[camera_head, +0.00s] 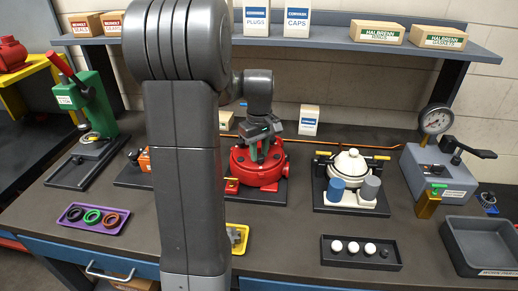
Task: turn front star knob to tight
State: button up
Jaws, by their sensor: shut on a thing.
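The red motor (258,172) stands on the bench in the middle of the head camera view, with a yellow part (232,186) at its lower left. My gripper (261,152) points down at the top of this red motor, behind my big arm link. It is shut on a small part there, which I take to be the front star knob. The fingers and my wrist cover most of the knob, so its shape and turn angle cannot be made out.
A white pump-like unit (349,165) with grey and blue cylinders stands to the right. Beyond it are a gauge press (437,165) and a grey bin (485,240). A black tray (390,262), purple tray (72,226) and green press (92,105) also stand on the bench.

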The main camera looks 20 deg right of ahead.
jog(key=m, duration=0.5)
jog(key=m+p, duration=0.1)
jog(key=m, duration=0.1)
jog(key=shift+d+r, duration=0.2)
jog(key=shift+r, duration=0.1)
jog(key=m, duration=0.7)
jog(key=shift+d+m+p, duration=0.1)
jog(key=shift+m+p, duration=0.2)
jog(key=shift+p, duration=0.1)
jog(key=m, duration=0.6)
jog(key=shift+s, duration=0.1)
jog(key=m, duration=0.5)
jog(key=shift+s+m, duration=0.1)
jog(key=shift+m, duration=0.2)
jog(key=o, duration=1)
jog(key=shift+s+f, duration=0.1)
jog(key=shift+f, duration=0.05)
